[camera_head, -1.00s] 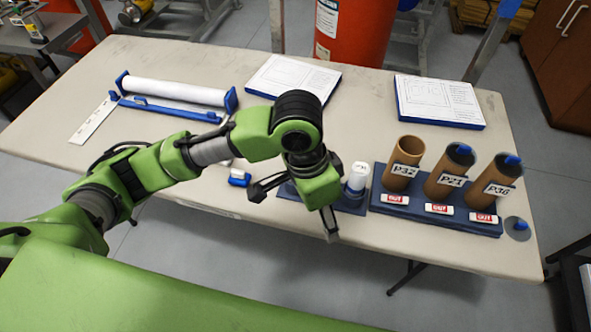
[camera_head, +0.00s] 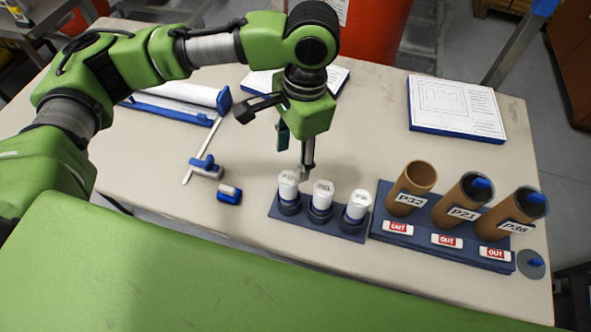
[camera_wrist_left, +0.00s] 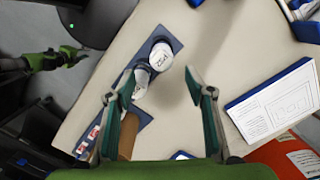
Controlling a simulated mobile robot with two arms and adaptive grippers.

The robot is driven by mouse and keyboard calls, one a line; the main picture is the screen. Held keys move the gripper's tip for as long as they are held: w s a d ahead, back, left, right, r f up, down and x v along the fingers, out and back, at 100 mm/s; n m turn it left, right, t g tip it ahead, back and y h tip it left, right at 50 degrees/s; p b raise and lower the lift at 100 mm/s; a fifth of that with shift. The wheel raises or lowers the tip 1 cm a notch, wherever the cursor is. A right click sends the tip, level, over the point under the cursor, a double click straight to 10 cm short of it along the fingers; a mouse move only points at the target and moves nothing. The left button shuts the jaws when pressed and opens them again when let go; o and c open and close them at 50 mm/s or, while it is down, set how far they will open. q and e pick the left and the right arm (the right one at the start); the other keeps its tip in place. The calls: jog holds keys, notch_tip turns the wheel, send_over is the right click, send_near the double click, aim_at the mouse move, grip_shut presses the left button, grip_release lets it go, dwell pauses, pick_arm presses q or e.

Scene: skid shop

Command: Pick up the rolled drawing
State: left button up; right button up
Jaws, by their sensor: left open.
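Three white rolled drawings with printed end labels stand upright in a dark blue rack at the table's front: left (camera_head: 288,185), middle (camera_head: 322,193) and right (camera_head: 358,205). My left gripper (camera_head: 281,138) is open and empty, above and behind the left end of that rack. In the left wrist view, my left gripper's fingers (camera_wrist_left: 151,86) are spread wide. One white roll (camera_wrist_left: 161,56) shows beyond them, with another (camera_wrist_left: 141,84) nearer the left finger. What seems to be my right gripper (camera_wrist_left: 68,57) shows at the left edge there; its jaws are unclear.
A second rack (camera_head: 440,251) holds brown tubes marked P32 (camera_head: 411,190), P21 (camera_head: 462,203) and P36 (camera_head: 513,215), with OUT tags before them. A drawing board (camera_head: 455,107) lies behind. A small blue block (camera_head: 229,194) and a blue-ended slider (camera_head: 206,166) lie left.

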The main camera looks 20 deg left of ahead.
aim_at(289, 177)
pick_arm(q)
jog(key=shift+w+a+f, duration=0.15)
jog(key=shift+w+f, duration=0.25)
jog(key=shift+f, duration=0.3)
jog(key=f, duration=0.2)
jog(key=s+f, duration=0.1)
jog(key=f, duration=0.2)
jog(key=shift+s+a+f, duration=0.15)
jog(key=shift+a+f, duration=0.1)
jog(key=shift+f, duration=0.75)
jog(key=f, duration=0.2)
jog(key=f+p, duration=0.1)
jog(key=f, duration=0.1)
jog(key=shift+s+a+f, duration=0.1)
jog(key=shift+s+a, duration=0.1)
jog(key=shift+a, duration=0.05)
jog(key=shift+f, duration=0.4)
pick_arm(e)
jog(key=shift+s+a+r, duration=0.2)
jog(key=shift+r, duration=0.35)
pick_arm(q)
jog(key=shift+c, duration=0.5)
pick_arm(e)
jog(key=shift+s, duration=0.15)
pick_arm(q)
jog(key=c, duration=1.2)
pick_arm(e)
jog(key=shift+s+d, duration=0.1)
jog(key=shift+s, duration=0.05)
